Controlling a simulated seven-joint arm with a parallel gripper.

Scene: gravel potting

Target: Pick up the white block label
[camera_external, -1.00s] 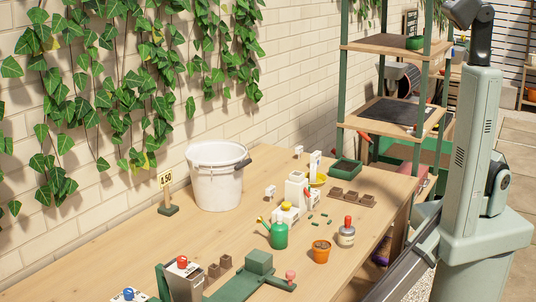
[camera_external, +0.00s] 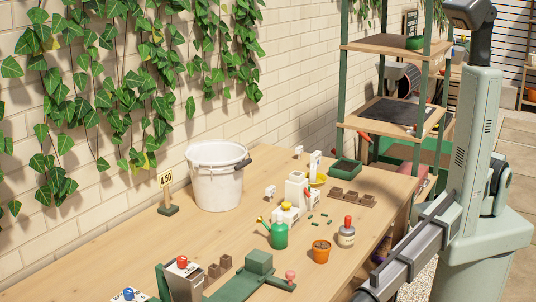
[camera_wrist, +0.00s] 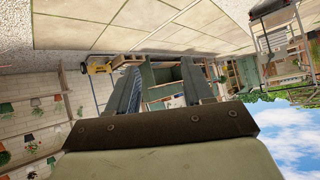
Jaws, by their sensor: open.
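Small white block labels stand on the wooden table (camera_external: 110,255). One white block label (camera_external: 270,191) is left of a cream container, and another white block label (camera_external: 298,151) is farther back near the wall. A taller white upright piece (camera_external: 315,162) stands to the right; I cannot tell if it is a label. My gripper (camera_wrist: 158,78) shows in the wrist view with its two fingers apart and nothing between them. It is outside the external view, where my arm runs off the bottom edge. No white label shows in the wrist view.
A green watering can (camera_external: 278,235), an orange pot (camera_external: 321,251) and a red-topped bottle (camera_external: 346,233) stand in front.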

